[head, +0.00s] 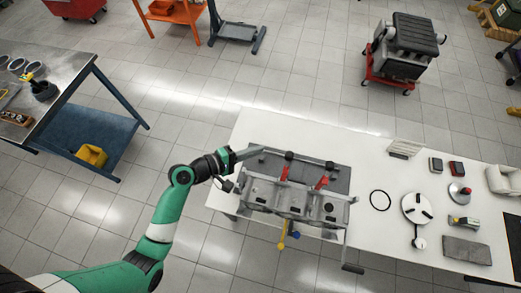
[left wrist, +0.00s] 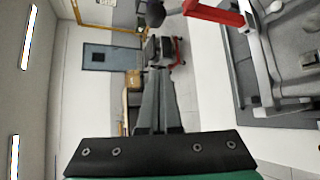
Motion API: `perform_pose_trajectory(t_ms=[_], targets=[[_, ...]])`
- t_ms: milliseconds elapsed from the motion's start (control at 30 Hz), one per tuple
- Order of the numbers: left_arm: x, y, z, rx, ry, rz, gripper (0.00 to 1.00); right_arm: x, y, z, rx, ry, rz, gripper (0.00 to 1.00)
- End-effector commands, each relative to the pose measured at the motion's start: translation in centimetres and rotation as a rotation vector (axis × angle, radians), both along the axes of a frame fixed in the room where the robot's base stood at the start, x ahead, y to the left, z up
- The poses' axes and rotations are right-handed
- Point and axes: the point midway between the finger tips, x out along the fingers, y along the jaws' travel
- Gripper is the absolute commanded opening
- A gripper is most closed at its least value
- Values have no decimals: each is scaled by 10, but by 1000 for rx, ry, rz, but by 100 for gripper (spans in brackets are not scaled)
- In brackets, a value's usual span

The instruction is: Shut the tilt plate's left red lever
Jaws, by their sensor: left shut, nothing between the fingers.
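The tilt plate (head: 340,178) is a dark grey plate on the white table, with a grey metal engine part (head: 295,200) lying across its near side. The left red lever (head: 285,172) stands up at the part's far edge. A second, right red lever (head: 321,183) stands farther right. My left gripper (head: 260,150) is above the plate's far left corner, left of and beyond the left lever, apart from it. In the left wrist view its fingers (left wrist: 156,95) are together and empty, and a red lever (left wrist: 214,12) shows at the top, right of the fingertips. My right gripper is not seen.
A workbench (head: 60,85) stands at the left.

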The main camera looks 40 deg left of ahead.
Motion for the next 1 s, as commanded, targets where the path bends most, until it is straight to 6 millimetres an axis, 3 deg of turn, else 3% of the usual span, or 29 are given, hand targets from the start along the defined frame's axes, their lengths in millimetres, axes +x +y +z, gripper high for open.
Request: perform_pose_trajectory(t_ms=[367,400,533,1000], targets=[[72,-29,-27,0,0,-3,0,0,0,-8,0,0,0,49],[65,-36,-17,0,2,-4,0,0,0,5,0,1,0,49],[54,-49,-10,1,1,-2,0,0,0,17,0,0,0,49],[48,-57,-10,0,-1,1,0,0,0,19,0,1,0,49]])
